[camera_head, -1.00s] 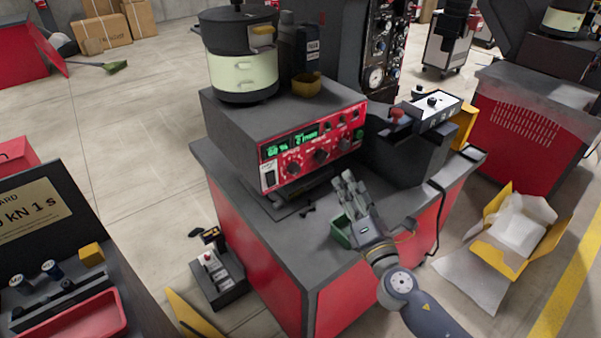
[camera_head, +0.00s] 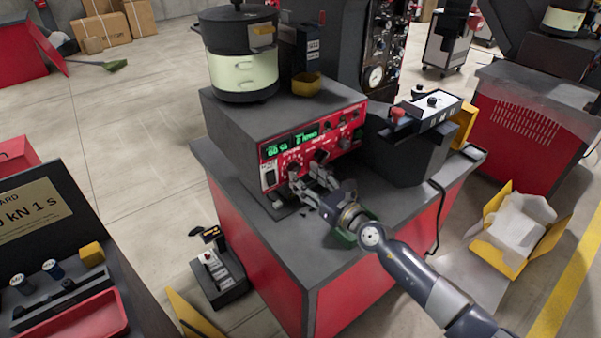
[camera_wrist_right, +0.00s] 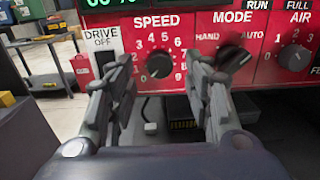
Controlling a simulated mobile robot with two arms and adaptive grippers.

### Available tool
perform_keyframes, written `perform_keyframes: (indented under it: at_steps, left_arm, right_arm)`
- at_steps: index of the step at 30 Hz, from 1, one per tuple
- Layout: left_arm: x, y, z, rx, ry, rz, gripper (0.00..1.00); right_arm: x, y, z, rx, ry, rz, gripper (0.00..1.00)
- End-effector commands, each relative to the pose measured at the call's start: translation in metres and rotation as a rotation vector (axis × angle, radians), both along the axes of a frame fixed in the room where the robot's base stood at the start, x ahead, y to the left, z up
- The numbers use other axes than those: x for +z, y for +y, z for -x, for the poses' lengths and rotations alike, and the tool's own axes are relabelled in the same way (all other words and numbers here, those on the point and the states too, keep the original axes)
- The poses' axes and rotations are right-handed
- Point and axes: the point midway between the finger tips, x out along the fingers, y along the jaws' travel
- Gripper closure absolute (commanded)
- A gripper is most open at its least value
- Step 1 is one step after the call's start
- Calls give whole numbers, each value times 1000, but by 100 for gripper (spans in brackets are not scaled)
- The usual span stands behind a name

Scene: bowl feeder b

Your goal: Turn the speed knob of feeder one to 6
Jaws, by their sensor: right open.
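The speed knob (camera_wrist_right: 160,64) of the feeder is a dark round knob on the red control panel (camera_wrist_right: 128,22), under the word SPEED, with a number scale around it. Its pointer mark is too small to read surely. In the head view the panel (camera_head: 270,176) is on the front of the grey feeder box (camera_head: 250,118). My right gripper (camera_head: 308,177) is open and empty in front of the panel. In the right wrist view its fingers (camera_wrist_right: 160,84) stand on either side of the speed knob, apart from it. My left gripper is out of view.
The mode knob (camera_wrist_right: 232,58) is partly behind the right finger, with the air knob (camera_wrist_right: 295,58) further right. The drive switch (camera_wrist_right: 105,62) is left. A green tray (camera_head: 341,238) lies beneath my right wrist. A black control box (camera_head: 408,150) stands right of the feeder.

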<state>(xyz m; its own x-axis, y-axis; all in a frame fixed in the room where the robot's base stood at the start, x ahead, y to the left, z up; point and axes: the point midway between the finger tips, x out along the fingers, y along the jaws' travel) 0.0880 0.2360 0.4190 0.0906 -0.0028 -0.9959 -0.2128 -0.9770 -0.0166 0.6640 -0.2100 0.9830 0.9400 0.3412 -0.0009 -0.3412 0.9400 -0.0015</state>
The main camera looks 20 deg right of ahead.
Motion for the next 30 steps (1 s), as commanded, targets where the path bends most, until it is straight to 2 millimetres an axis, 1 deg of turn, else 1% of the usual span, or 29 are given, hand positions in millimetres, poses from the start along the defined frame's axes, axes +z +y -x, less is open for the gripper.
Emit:
perform_keyframes:
  at_steps: [1, 6, 10, 18, 19, 20, 21, 23, 24, 25, 30]
  left_arm:
    - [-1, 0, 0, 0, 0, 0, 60]
    - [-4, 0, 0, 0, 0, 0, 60]
    - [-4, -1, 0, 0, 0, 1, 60]
    - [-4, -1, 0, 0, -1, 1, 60]
    - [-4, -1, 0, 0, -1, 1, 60]
    - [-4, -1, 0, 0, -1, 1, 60]
    - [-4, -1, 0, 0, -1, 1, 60]
    - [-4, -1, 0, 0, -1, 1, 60]
    - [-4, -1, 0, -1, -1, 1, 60]
    - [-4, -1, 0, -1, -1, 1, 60]
    - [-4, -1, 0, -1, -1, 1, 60]
  right_arm:
    - [0, 3, -8, 0, -1, 0, 53]
    - [-1, 9, -23, 0, -1, -1, 53]
    - [0, 11, -28, 0, 0, -2, 53]
    - [0, 11, -29, 0, 1, -2, 53]
    - [0, 11, -29, 0, 1, -2, 56]
    - [0, 11, -29, 0, 1, -2, 62]
    - [0, 11, -29, 0, 1, -2, 71]
    - [0, 11, -29, 0, 1, -2, 85]
    - [0, 11, -29, 0, 1, -2, 94]
    - [0, 11, -29, 0, 1, -2, 98]
    - [0, 11, -29, 0, 1, -3, 98]
